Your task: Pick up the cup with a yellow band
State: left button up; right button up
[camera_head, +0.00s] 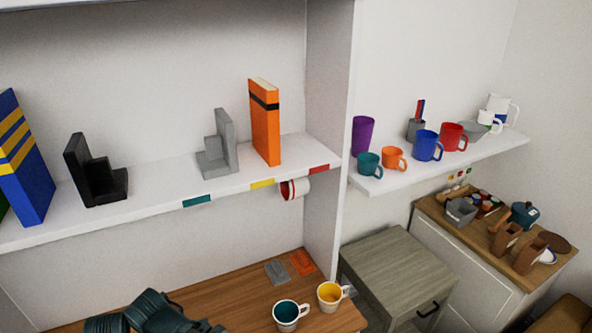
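A pale cup with a yellow inside (331,306) stands upright on the wooden desk top (230,308), near its right end, handle to the right. It is the only cup here showing yellow; a band on its outside is too small to make out. A cup with a teal inside (288,325) stands just left of it. A white cup with a red band (299,188) hangs sideways under the shelf, below the yellow and red labels. My dark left arm shows at the bottom left, apart from the cups; its gripper fingers are out of frame. My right gripper is not in view.
A white shelf (150,201) with books and bookends overhangs the desk. A grey mat (277,272) and an orange mat (302,262) lie behind the cups. An upright white panel (326,130) stands right. A right shelf (440,163) holds several mugs.

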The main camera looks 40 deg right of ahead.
aim_at(331, 294)
jog(key=z, duration=1.4)
jog(key=k+l, duration=0.45)
jog(key=k+j+u, duration=0.15)
jog(key=u, duration=0.3)
